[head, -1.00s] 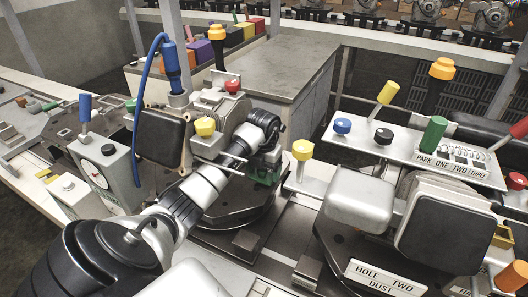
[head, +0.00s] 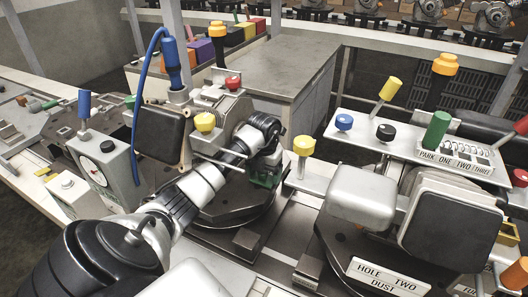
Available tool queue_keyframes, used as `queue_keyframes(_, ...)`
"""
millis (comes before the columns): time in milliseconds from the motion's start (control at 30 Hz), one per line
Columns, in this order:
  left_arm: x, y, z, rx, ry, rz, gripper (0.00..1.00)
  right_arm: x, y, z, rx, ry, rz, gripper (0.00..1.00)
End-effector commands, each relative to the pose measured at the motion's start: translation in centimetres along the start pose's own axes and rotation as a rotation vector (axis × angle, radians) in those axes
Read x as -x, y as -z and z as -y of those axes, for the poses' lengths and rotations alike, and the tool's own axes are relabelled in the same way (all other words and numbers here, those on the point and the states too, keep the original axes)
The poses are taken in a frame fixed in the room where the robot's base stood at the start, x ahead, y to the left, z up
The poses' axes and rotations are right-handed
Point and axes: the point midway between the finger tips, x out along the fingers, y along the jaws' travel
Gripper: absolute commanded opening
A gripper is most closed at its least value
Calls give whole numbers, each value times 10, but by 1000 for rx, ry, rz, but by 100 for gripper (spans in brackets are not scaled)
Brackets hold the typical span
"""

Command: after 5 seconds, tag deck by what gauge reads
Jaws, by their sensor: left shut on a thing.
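My left arm reaches in from the bottom left, and its gripper (head: 264,172) is at the round dark deck (head: 225,208) of the middle fixture. It is shut on a small dark green part (head: 262,181), mostly hidden by the fingers; I cannot tell what it is. The gauge (head: 108,147) is a small dial on the grey box (head: 105,170) at left; its needle is too small to read. My right gripper does not show.
A fixture with a black pad (head: 452,232) stands at right, above a HOLE TWO and DUST plate (head: 388,275). A yellow knob (head: 303,146) stands close right of my left gripper. A blue plug with a cable (head: 170,65) rises behind. The grey cabinet top (head: 275,65) is mostly bare.

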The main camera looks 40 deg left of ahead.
Motion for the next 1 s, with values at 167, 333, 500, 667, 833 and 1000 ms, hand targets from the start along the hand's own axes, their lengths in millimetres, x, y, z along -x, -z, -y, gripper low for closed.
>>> queue_keyframes(167, 0, 0, 0, 0, 0, 0, 56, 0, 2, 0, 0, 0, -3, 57)
queue_keyframes(333, 0, 0, 0, 0, 0, 0, 56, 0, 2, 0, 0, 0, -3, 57)
queue_keyframes(500, -2, 0, 0, 0, 0, 0, 56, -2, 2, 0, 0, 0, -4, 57)
queue_keyframes(667, -5, 0, 0, 0, 0, 0, 56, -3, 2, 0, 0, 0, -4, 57)
queue_keyframes(833, -8, 0, 0, 0, 0, 0, 56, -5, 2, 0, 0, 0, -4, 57)
queue_keyframes(1000, -10, 0, 0, 0, 0, 0, 56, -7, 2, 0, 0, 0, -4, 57)
